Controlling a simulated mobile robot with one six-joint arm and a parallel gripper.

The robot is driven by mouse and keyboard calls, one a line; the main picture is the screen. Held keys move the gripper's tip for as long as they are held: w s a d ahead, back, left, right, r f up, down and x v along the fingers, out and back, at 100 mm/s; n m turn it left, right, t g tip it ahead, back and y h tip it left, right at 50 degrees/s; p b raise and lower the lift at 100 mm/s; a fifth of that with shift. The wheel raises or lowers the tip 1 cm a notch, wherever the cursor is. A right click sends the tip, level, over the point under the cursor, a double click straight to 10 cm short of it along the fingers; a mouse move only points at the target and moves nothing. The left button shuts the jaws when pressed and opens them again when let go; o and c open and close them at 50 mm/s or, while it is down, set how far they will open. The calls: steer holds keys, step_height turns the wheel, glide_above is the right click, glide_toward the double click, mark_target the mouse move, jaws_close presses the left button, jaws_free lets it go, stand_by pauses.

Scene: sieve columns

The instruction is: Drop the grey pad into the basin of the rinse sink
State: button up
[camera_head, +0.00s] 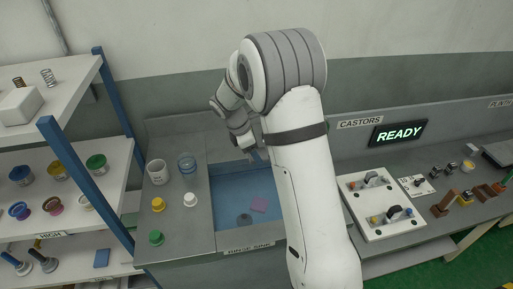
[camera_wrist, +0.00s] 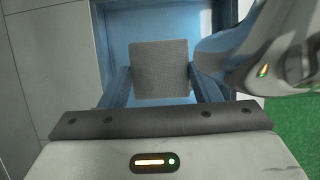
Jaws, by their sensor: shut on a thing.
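The grey pad (camera_wrist: 160,69) is a flat square held between the two fingers of my gripper (camera_wrist: 162,80) in the wrist view. My gripper is shut on it. The blue basin of the rinse sink (camera_head: 228,188) lies below and behind the pad in the wrist view, with its wall (camera_wrist: 115,30) around it. In the head view my gripper (camera_head: 254,155) is over the far part of the basin, partly hidden by my arm, and the pad is hard to make out there. A purple pad (camera_head: 259,204) lies on the basin floor beside a dark round spot (camera_head: 244,219).
Left of the basin, the counter (camera_head: 184,222) holds a white cup (camera_head: 157,172), a clear glass (camera_head: 187,165) and several small coloured knobs. A shelf unit (camera_head: 75,165) with blue posts stands farther left. A castor bench (camera_head: 430,165) with a READY display (camera_head: 398,133) is on the right.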

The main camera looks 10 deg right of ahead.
steer(key=shift+f+b, duration=1.1)
steer(key=shift+f, duration=0.75)
steer(key=o, duration=1)
steer(key=shift+r, duration=0.1)
steer(key=v, duration=0.7)
steer(key=shift+a+r+b, duration=0.2)
steer(key=shift+r+b, duration=0.15)
steer(key=shift+b, duration=0.1)
